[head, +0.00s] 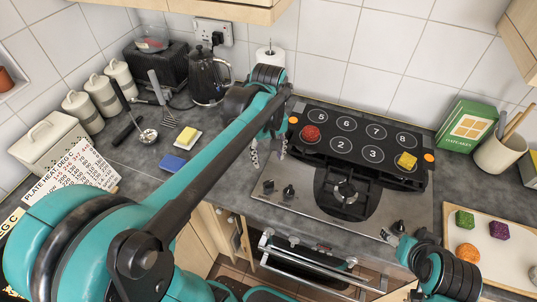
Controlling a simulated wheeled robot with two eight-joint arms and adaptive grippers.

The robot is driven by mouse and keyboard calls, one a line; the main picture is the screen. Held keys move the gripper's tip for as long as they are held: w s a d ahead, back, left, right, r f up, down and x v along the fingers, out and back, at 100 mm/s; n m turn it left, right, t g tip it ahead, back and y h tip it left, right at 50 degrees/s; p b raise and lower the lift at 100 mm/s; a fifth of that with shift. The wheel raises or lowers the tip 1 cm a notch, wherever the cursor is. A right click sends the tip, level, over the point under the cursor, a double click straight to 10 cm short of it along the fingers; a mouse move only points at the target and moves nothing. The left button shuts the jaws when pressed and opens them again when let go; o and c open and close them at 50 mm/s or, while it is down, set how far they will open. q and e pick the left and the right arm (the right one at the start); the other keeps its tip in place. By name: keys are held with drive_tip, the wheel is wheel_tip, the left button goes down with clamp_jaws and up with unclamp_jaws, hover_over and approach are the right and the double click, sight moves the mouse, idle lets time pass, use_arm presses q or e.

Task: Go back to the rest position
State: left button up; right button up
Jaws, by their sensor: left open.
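My left arm reaches in from the left across the counter. Its gripper (268,152) points down beside the left edge of the hob (262,190), open, with nothing visible between its fingers. My right arm shows at the lower right, and its gripper (391,237) is near the front right of the hob, by a knob. Its fingers are too small and partly hidden to tell whether they are open or shut.
A black panel (343,143) with numbered circles holds a red piece (310,134) and a yellow cube (406,161). A board (490,270) with coloured pieces lies at right.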

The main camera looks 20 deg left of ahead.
idle(0.3)
use_arm(q)
drive_tip(key=s+d+f+m+t+b, duration=0.3)
drive_tip(key=s+f+m+t, duration=0.2)
drive_tip(key=s+m+t, duration=0.2)
drive_tip(key=s+m, duration=0.1)
drive_tip(key=m, duration=0.1)
drive_tip(key=shift+s+d+m, duration=0.25)
drive_tip(key=shift+d+m, duration=0.05)
drive_tip(key=shift+f, duration=0.1)
idle(1.1)
